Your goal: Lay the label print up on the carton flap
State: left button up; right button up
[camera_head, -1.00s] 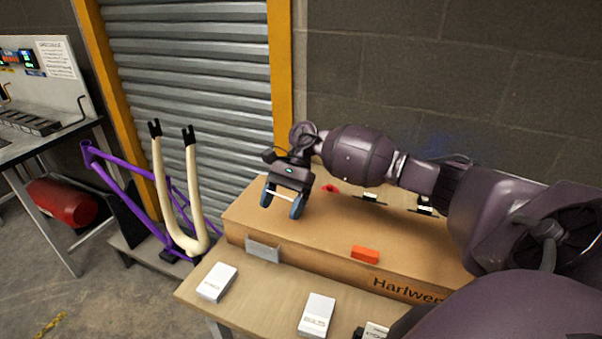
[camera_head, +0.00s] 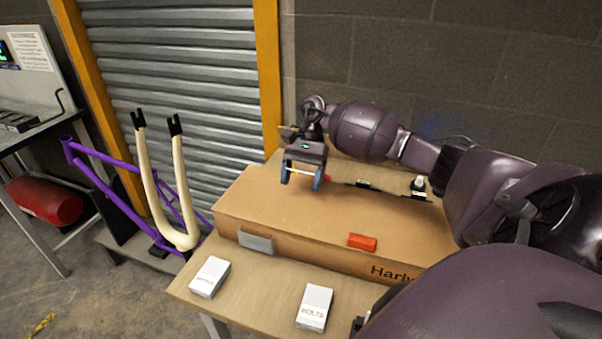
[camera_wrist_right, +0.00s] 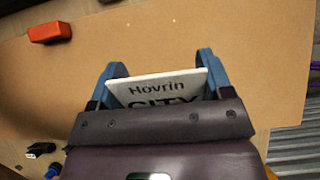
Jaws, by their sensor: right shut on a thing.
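The label print (camera_wrist_right: 155,90) is a thin white card with black lettering, "Hovrin CITY", in the right wrist view. My right gripper (camera_head: 301,182) is shut on it, with a blue finger at each side edge. In the head view the print shows only as a thin pale strip between the fingers. The gripper is over the back part of the brown carton (camera_head: 275,215). The carton's broad flat top also fills much of the right wrist view (camera_wrist_right: 240,30). I cannot tell whether the print touches it. My left gripper is not in view.
An orange-red block (camera_head: 362,242) lies on the carton near its front edge, and a grey piece (camera_head: 256,243) sits at that edge. White boxes (camera_head: 209,277) stand on the wooden table in front. A bicycle frame (camera_head: 110,190) stands at the left. Small dark items lie behind the carton.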

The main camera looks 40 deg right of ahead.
jog(key=shift+f+b, duration=0.5)
jog(key=shift+f, duration=1.6)
jog(key=o, duration=0.9)
jog(key=b+v, duration=0.2)
jog(key=v, duration=0.9)
jog(key=shift+s, duration=0.1)
jog(key=shift+f, duration=0.1)
